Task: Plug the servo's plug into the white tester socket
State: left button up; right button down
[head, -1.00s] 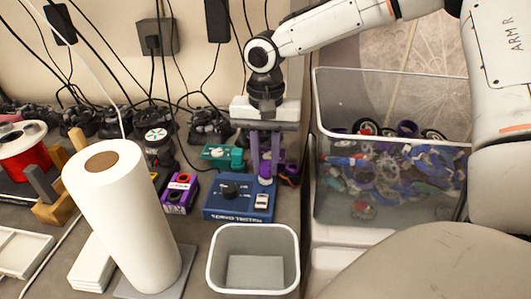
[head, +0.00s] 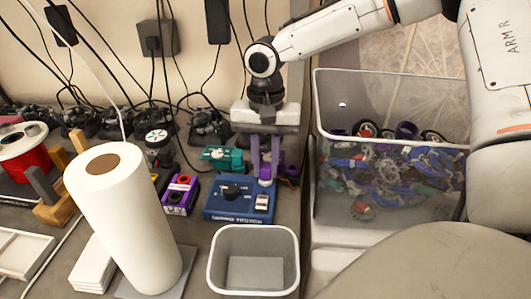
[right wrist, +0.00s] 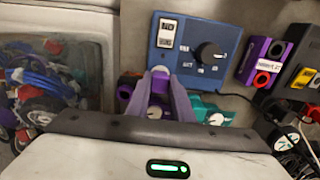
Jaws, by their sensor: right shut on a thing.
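The blue servo tester (head: 225,205) lies on the bench, with its black knob and white socket (head: 261,202) on top. The right wrist view shows the tester (right wrist: 215,35) with the white socket (right wrist: 167,32) on its face, ahead of the fingertips. My right gripper (head: 265,178) points down just behind the tester's right part, its purple fingers shut on a small purple and pale plug (right wrist: 159,84). The plug looks apart from the socket. A purple servo (head: 289,169) sits behind and right of the fingers. The plug's lead is hard to make out. My left gripper is not in view.
A teal device (head: 223,157) lies behind the tester, and a purple box (head: 180,195) stands left of it. A white bin (head: 253,235) stands in front. A clear tub (head: 390,105) of parts is at right. A white paper roll (head: 125,220) stands front left.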

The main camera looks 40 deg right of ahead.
jog(key=shift+f, duration=0.1)
jog(key=c, duration=1.5)
grip_release()
